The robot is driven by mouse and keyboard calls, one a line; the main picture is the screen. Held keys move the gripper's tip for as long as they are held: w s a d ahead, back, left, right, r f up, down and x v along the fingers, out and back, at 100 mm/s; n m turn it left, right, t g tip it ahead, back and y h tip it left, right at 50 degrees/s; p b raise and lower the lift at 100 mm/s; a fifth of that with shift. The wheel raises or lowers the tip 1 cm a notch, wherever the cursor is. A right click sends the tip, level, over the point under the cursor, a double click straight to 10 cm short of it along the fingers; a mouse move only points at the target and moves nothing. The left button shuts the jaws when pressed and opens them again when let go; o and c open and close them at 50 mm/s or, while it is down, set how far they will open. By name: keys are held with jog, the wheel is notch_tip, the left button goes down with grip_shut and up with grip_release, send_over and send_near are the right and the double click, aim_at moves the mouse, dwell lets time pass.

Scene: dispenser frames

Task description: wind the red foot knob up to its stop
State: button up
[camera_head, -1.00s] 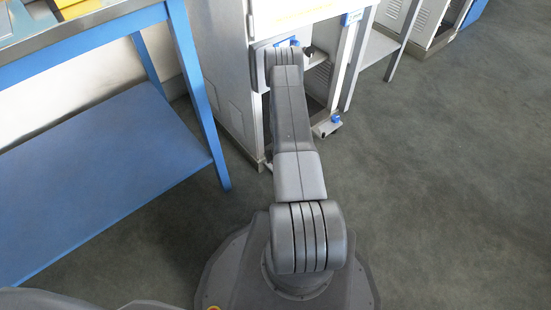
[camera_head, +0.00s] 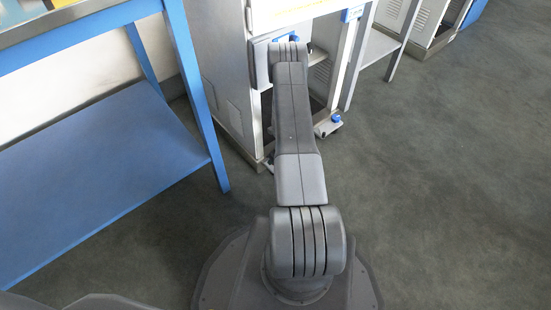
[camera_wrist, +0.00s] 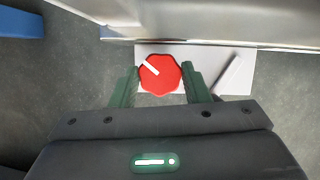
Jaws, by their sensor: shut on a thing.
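The red foot knob (camera_wrist: 160,75) shows in the wrist view. It is round with a scalloped rim and has a white bar mark on its face, slanting from upper left toward the centre. My gripper (camera_wrist: 160,84) has its two green fingers on the left and right sides of the knob, shut on it. A pale plate (camera_wrist: 205,56) lies behind and below the knob. In the head view my arm hides the knob and my gripper at the open front of the grey-white cabinet (camera_head: 222,75).
A blue table (camera_head: 100,150) with a lower shelf stands at the left. A small blue-and-white foot part (camera_head: 327,124) sits at the cabinet's lower right. A grey-framed stand (camera_head: 378,55) is beside the cabinet. The floor (camera_head: 440,180) at the right is clear.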

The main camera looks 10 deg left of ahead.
jog(key=o, duration=1)
jog(key=p+v, duration=0.4)
jog(key=v, duration=0.9)
jog(key=shift+s+r, duration=0.1)
jog(key=shift+r, duration=0.35)
jog(key=shift+f, duration=0.15)
jog(key=b+x, duration=0.4)
jog(key=x, duration=0.9)
jog(key=shift+f, duration=0.35)
jog(key=shift+r, duration=0.1)
